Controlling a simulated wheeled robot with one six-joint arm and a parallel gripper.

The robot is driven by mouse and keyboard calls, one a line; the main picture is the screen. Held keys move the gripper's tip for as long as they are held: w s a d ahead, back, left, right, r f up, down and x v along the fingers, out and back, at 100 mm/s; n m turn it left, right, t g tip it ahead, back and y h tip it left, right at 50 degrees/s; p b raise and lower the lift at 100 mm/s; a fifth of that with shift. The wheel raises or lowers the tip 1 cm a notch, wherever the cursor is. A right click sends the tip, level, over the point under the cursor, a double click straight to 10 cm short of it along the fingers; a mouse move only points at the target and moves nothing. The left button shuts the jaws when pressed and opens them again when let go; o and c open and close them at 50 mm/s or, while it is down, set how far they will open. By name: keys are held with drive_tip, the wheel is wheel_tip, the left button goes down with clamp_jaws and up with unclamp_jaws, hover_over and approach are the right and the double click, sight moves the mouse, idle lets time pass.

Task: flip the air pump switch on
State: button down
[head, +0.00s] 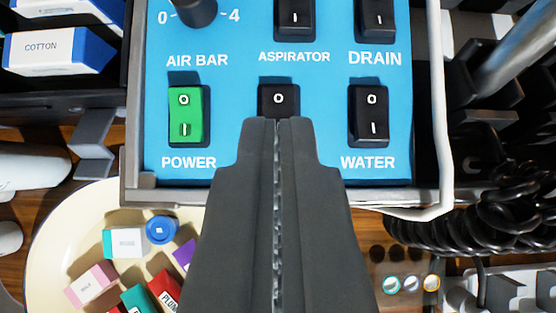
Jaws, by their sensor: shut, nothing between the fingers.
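The blue control panel (232,130) fills the upper middle of the head view. In its lower row, a black rocker switch (278,97) stands between the green POWER switch (185,114) and the black WATER switch (369,114). Its upper half with the O mark shows. Its lower half and any label under it are hidden by my gripper, so I cannot read AIR PUMP anywhere. My gripper (277,122) is shut and empty, its tips overlapping that switch's lower half in the picture. I cannot tell whether they touch it.
The ASPIRATOR switch (294,18), DRAIN switch (376,19) and AIR BAR knob (195,12) sit above. A cream plate (48,235) with small boxes lies lower left. Black coiled cords (450,235) and a white tube (441,120) run along the right.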

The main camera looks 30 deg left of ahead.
sight(278, 102)
drive_tip(key=f, duration=0.1)
drive_tip(key=w+f, duration=0.1)
drive_tip(key=f, duration=0.2)
drive_tip(key=shift+w+a+f, duration=0.15)
drive_tip(key=shift+a+f, duration=0.2)
drive_tip(key=shift+f, duration=0.65)
drive_tip(key=shift+f, duration=0.4)
drive_tip(key=shift+r, duration=0.3)
drive_tip(key=shift+r, duration=0.6)
